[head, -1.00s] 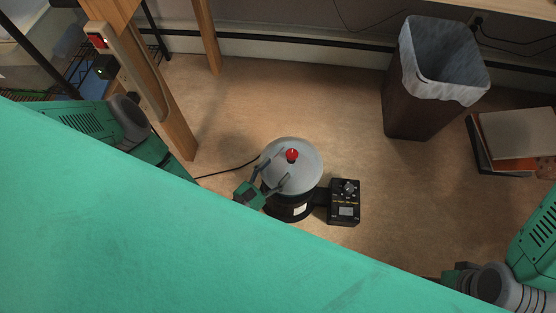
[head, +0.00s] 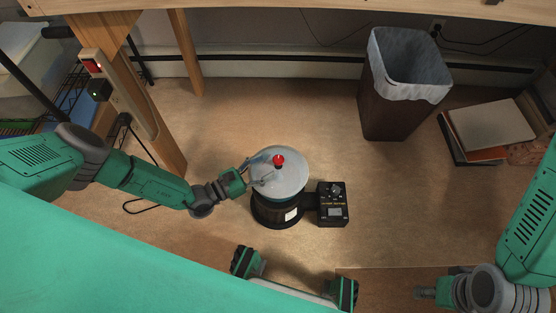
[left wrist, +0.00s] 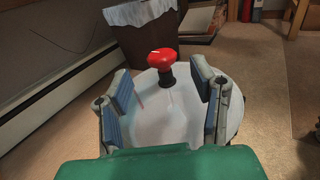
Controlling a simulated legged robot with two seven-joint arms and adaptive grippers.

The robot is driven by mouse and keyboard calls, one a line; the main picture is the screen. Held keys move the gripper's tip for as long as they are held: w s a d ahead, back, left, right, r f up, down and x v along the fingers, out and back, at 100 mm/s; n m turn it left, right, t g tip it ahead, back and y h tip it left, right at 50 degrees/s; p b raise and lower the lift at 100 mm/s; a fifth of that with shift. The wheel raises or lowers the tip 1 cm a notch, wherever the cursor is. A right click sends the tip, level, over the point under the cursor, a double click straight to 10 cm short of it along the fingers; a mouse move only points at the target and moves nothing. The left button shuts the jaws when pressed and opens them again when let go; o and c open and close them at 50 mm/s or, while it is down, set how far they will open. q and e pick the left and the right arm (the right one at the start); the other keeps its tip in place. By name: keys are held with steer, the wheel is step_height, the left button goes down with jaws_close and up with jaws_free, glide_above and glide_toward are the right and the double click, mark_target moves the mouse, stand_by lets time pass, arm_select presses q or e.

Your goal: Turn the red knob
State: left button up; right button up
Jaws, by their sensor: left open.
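The red knob (head: 279,160) stands on the round pale grey lid (head: 291,183) of a dark cylindrical device on the floor. My left gripper (head: 261,169) is just left of the knob, over the lid, with its fingers toward it. In the left wrist view, the open fingers (left wrist: 162,88) are spread either side of the red knob (left wrist: 162,60), which appears beyond their gap. No contact with the knob shows. A white mark is on the knob's top. My right gripper (head: 426,293) is at the lower right, far from the device; its fingers are too unclear to read.
A black control box (head: 333,204) is joined to the device's right side. A lined trash bin (head: 385,110) stands behind right, with books (head: 490,127) beside it. A wooden table leg (head: 160,140) stands left of the device, near my left arm. Floor between device and bin is clear.

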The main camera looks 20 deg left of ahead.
mark_target(279, 158)
arm_select(q)
steer(key=b+x, duration=0.1)
steer(key=x, duration=0.3)
steer(key=shift+w+d, duration=0.15)
steer(key=shift+d, duration=0.15)
steer(key=shift+w+d, duration=0.3)
steer(key=shift+w, duration=0.15)
steer(key=shift+r, duration=0.1)
